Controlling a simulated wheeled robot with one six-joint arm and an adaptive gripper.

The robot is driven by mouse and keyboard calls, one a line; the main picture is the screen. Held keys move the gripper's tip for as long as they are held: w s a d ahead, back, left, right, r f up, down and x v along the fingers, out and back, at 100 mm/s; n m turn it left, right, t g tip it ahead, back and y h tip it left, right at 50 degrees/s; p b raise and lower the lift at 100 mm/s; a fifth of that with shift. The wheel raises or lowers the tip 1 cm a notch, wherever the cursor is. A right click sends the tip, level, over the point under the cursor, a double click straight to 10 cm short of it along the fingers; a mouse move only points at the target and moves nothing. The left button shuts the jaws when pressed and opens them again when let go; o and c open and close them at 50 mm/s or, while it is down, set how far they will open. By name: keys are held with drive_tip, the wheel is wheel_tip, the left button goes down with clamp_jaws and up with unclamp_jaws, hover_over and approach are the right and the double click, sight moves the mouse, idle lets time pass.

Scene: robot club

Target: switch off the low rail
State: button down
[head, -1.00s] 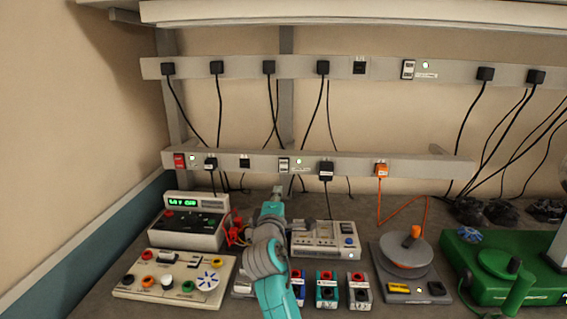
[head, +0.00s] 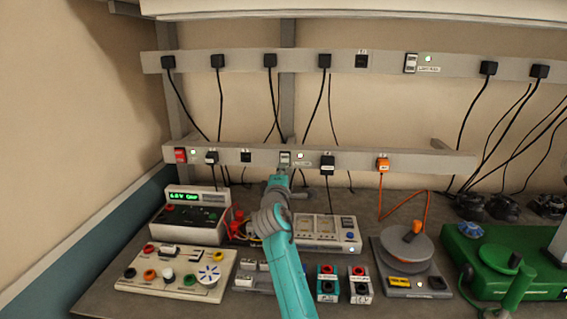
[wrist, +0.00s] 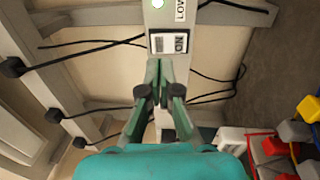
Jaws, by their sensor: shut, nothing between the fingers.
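The low rail (head: 400,163) is a grey strip of sockets along the back wall. Its white rocker switch (head: 285,158) sits mid-rail, with a lit green lamp (head: 302,155) to its right. In the wrist view the switch (wrist: 169,42) shows an upside-down "ON" mark, and part of a "LOW" label (wrist: 181,9) shows beside the lit lamp (wrist: 157,3). My gripper (head: 283,171) is shut and empty, just below and in front of the switch. In the wrist view its fingertips (wrist: 160,63) are just short of the switch's lower edge; I cannot tell if they touch.
A red switch (head: 181,155) is at the rail's left end. Black plugs (head: 327,165) and an orange plug (head: 382,164) sit in the low rail, with hanging cords. A similar upper rail (head: 200,63) runs above. Meters, boxes and a green machine (head: 500,260) crowd the bench below.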

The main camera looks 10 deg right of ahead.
sight(284, 157)
drive_tip(key=x, duration=0.4)
drive_tip(key=shift+w+d, duration=0.15)
drive_tip(key=shift+w, duration=0.2)
drive_tip(key=shift+w+r, duration=0.1)
drive_tip(key=shift+w, duration=0.05)
drive_tip(key=shift+w+d+r, duration=0.1)
drive_tip(key=shift+w, duration=0.1)
